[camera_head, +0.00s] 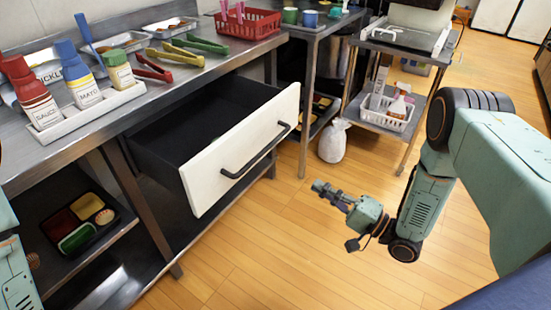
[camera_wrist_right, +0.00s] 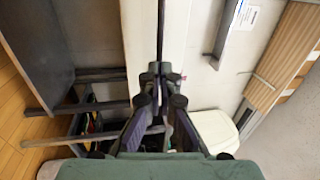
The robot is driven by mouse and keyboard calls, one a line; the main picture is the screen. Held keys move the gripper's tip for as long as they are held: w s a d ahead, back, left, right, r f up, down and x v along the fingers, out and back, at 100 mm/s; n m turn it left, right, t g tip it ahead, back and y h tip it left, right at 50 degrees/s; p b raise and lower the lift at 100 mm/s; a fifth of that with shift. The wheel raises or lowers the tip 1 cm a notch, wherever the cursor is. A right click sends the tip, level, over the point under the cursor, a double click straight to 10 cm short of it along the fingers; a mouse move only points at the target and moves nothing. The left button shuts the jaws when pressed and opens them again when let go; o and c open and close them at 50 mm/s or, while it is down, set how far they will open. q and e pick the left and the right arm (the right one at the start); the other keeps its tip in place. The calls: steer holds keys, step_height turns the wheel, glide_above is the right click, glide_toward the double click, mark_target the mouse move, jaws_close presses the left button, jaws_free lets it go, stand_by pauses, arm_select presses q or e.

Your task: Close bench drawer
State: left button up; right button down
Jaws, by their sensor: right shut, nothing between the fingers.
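The bench drawer (camera_head: 240,148) is pulled well out of the steel bench. It has a white front, a long dark handle (camera_head: 255,150) and a dark, empty-looking inside. My right gripper (camera_head: 322,188) is to the right of the drawer front, over the floor, pointing left and apart from the handle. In the right wrist view my right gripper (camera_wrist_right: 158,76) has its fingers together with nothing between them. A pale panel fills the middle of that view; I cannot tell if it is the drawer front. My left gripper is out of view; only part of my left arm shows.
The bench top (camera_head: 175,85) holds a white bottle tray (camera_head: 85,116), tongs and a red basket (camera_head: 247,24). A bento tray (camera_head: 78,240) sits on the lower shelf. A white bag (camera_head: 333,141) and a cart (camera_head: 385,122) stand behind. Wooden floor before the drawer is clear.

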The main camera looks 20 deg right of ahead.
steer(key=b+x, duration=0.3)
steer(key=x, duration=1)
steer(key=shift+w+a+b, duration=0.2)
steer(key=shift+w+b, duration=0.15)
steer(key=shift+b, duration=0.05)
steer(key=shift+r, duration=0.1)
